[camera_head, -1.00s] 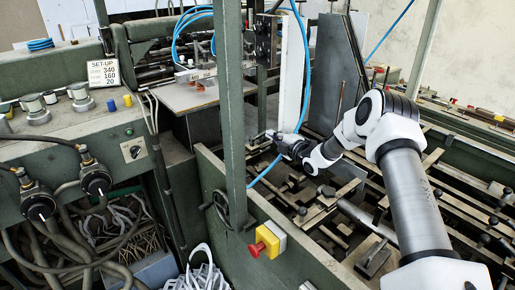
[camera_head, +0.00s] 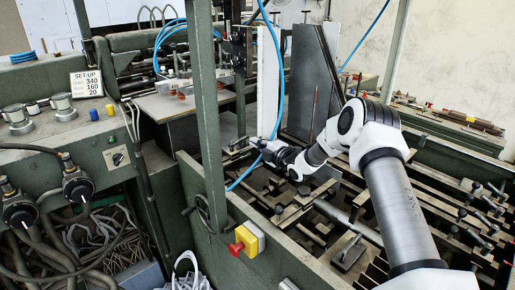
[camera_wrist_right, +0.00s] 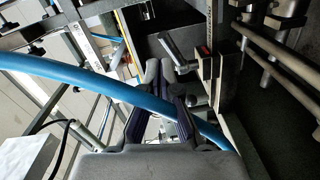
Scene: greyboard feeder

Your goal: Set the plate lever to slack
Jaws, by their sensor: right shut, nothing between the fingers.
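My right gripper (camera_head: 256,143) reaches in from the right, low beside the foot of the white upright plate (camera_head: 268,85). In the right wrist view its dark fingers (camera_wrist_right: 166,103) are shut with nothing held. Just beyond them, a short flat metal lever (camera_wrist_right: 174,50) slants out from a dark block (camera_wrist_right: 206,64) with a small red mark; I take it to be the plate lever. The fingers look apart from it. Its setting cannot be read. In the head view, a small dark fitting (camera_head: 238,143) shows left of the fingertips. My left gripper is not in view.
A blue hose (camera_wrist_right: 90,81) crosses the wrist view close to the fingers; it hangs beside the gripper in the head view. A green post (camera_head: 205,110) and a red stop button (camera_head: 236,248) stand left of the arm. Rails and rods (camera_head: 325,205) fill the bed below.

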